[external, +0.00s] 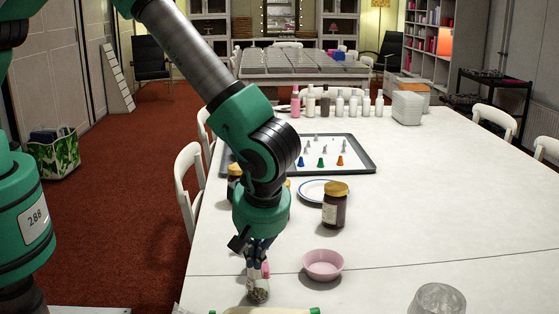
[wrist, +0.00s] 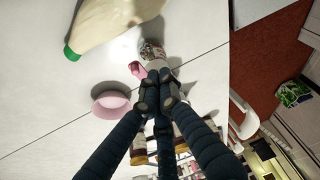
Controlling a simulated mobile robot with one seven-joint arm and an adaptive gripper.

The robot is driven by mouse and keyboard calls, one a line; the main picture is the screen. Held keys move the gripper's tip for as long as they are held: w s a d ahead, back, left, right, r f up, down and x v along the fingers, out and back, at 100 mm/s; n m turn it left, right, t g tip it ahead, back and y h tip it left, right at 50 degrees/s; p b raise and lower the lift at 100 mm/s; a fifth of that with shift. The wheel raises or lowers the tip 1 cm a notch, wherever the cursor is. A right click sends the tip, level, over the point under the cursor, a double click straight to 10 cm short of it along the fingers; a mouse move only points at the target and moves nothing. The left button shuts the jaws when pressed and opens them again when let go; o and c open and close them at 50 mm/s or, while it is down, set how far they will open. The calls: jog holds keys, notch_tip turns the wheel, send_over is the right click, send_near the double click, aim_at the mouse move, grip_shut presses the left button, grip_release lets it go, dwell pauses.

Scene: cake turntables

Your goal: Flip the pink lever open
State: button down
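A small clear jar (external: 258,289) with speckled contents stands near the front of the white table. Its pink lever (external: 265,268) shows at the jar's upper right, partly behind my fingers. In the wrist view the pink lever (wrist: 137,69) sticks out beside the top of the jar (wrist: 152,49). My gripper (external: 257,262) points down just above the jar. In the wrist view the fingertips (wrist: 158,84) are drawn close together beside the lever and jar top, with nothing visible between them. Contact with the lever is unclear.
A pink bowl (external: 323,265) stands right of the jar. A brown jar with a yellow lid (external: 335,205) and a plate (external: 314,191) are behind it. A bottle with a green cap (wrist: 115,22) lies close to the jar. A clear glass (external: 437,299) is at the front right.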

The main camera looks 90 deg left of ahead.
jog(key=shift+a, duration=0.1)
jog(key=shift+s+a, duration=0.45)
jog(key=shift+a, duration=0.25)
jog(key=shift+s+a+b, duration=0.45)
jog(key=shift+s+a, duration=0.1)
jog(key=shift+a, duration=0.25)
jog(key=p+v, duration=0.1)
jog(key=v, duration=0.9)
jog(key=shift+w+a, duration=0.2)
jog(key=shift+w, duration=0.15)
